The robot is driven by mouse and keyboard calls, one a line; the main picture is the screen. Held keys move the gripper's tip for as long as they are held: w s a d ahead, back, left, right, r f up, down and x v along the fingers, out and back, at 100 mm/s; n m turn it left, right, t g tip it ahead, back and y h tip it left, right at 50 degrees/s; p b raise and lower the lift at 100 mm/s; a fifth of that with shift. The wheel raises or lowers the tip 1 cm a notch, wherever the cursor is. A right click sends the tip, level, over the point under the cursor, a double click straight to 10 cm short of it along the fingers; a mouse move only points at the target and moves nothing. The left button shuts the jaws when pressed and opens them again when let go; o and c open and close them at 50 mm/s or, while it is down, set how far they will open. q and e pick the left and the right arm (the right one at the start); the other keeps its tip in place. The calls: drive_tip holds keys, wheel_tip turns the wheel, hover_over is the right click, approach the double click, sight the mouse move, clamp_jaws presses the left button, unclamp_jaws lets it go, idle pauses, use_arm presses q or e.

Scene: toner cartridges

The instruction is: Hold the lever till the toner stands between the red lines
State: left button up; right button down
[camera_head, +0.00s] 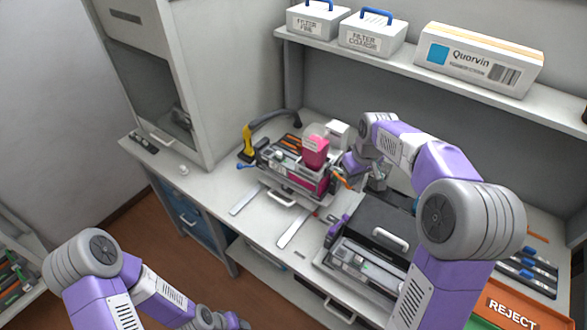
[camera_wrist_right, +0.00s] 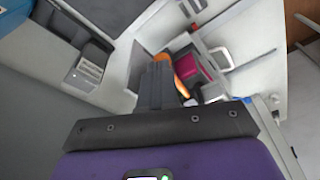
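The filling station (camera_head: 290,180) stands on the worktop. A container of magenta toner (camera_head: 315,152) stands on it and also shows in the right wrist view (camera_wrist_right: 201,68). An orange lever (camera_head: 341,181) sticks out at the station's right end, and it also shows in the right wrist view (camera_wrist_right: 182,72). My right gripper (camera_head: 347,166) is at this end, close to the lever. In the right wrist view its dark fingers (camera_wrist_right: 157,85) look shut together beside the lever; whether they touch it is unclear. The red lines and toner level are too small to read.
A dark machine with a grey handle (camera_head: 390,240) stands to the right of the station. A red REJECT tray (camera_head: 508,310) lies at the lower right. A shelf (camera_head: 400,72) with boxes runs above.

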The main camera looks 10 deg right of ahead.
wheel_tip(320, 180, up, 8)
drive_tip(key=p, duration=0.6)
drive_tip(key=shift+f, duration=0.1)
